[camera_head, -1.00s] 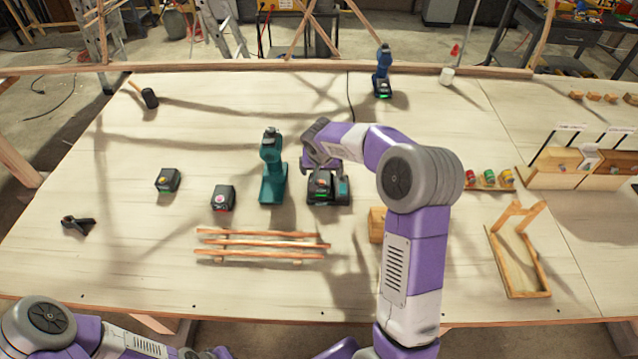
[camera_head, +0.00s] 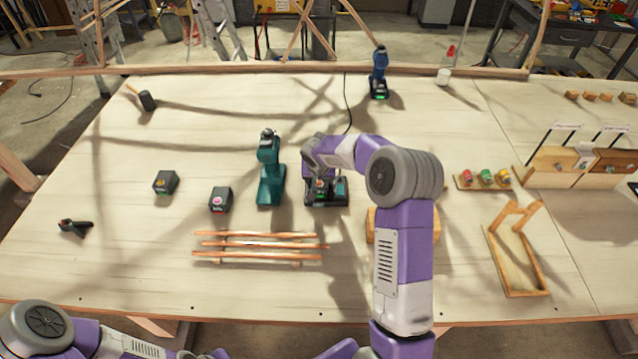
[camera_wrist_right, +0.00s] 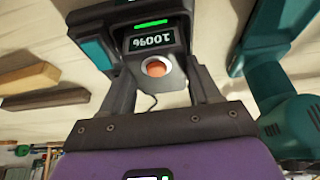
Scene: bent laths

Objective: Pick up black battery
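A black battery with an orange round mark (camera_wrist_right: 157,72) sits at the dark charger (camera_head: 338,190) in the middle of the bench; the charger's screen in the right wrist view reads 100%, upside down. My right gripper (camera_wrist_right: 165,88) is open, pointing down, with one finger on each side of the battery; I cannot tell whether they touch it. In the head view my right gripper (camera_head: 318,180) partly covers the battery. Two other black batteries stand left, one with a yellow mark (camera_head: 165,183), one with a pink mark (camera_head: 219,200). Only the edge of my left gripper (camera_head: 218,354) shows.
A teal drill (camera_head: 270,172) stands just left of the charger. A blue drill (camera_head: 379,75) stands at the back. The left part of the bench has free room.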

